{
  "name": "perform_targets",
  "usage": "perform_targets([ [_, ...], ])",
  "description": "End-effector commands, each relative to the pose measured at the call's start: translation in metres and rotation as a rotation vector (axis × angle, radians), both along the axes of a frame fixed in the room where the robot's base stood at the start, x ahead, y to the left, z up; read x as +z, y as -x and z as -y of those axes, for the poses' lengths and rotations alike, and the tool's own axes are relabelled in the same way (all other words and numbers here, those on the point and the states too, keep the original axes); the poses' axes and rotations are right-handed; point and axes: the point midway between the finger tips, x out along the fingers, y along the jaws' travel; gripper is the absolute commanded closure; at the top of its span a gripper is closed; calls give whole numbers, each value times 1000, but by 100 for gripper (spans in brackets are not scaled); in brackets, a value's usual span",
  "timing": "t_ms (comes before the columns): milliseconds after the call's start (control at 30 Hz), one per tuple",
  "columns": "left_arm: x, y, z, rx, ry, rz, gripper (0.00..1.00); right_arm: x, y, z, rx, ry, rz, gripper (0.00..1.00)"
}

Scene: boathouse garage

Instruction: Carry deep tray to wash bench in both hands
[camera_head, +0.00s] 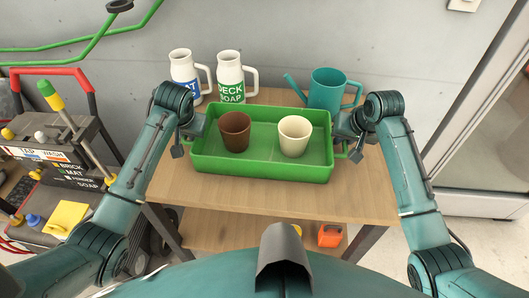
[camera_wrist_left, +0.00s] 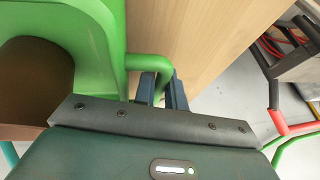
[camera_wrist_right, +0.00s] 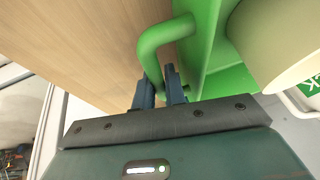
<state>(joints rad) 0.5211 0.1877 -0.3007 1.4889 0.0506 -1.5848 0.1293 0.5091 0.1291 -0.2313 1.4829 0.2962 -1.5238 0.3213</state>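The deep green tray (camera_head: 262,168) is over the wooden bench top, level, with a brown cup (camera_head: 235,131) and a cream cup (camera_head: 294,136) standing inside. Whether its base touches the wood is hard to tell. My left gripper (camera_head: 186,141) is at the tray's left end; in the left wrist view its fingers (camera_wrist_left: 163,90) close around the green handle (camera_wrist_left: 150,62). My right gripper (camera_head: 346,144) is at the right end; in the right wrist view its fingers (camera_wrist_right: 159,88) close around the other handle (camera_wrist_right: 152,46).
The wooden bench (camera_head: 370,195) has two white jugs (camera_head: 230,80) and a teal watering can (camera_head: 328,88) behind the tray. A dark caddy (camera_head: 60,150) with bottles and a yellow cloth stands at left. An orange item (camera_head: 330,236) sits on the lower shelf. The bench's right front is clear.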

Motion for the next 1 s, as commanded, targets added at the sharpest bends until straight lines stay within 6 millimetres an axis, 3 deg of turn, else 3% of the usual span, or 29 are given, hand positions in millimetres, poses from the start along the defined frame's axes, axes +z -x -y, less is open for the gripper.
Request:
perform_targets([
  [267,1,0,0,0,0,0,66,1,0,0,0,0,0,66],
  [633,5,0,2,-3,2,-1,66,6,0,-1,1,-1,1,66],
  [1000,53,0,1,-2,2,1,66,54,-1,-1,2,-3,3,66],
])
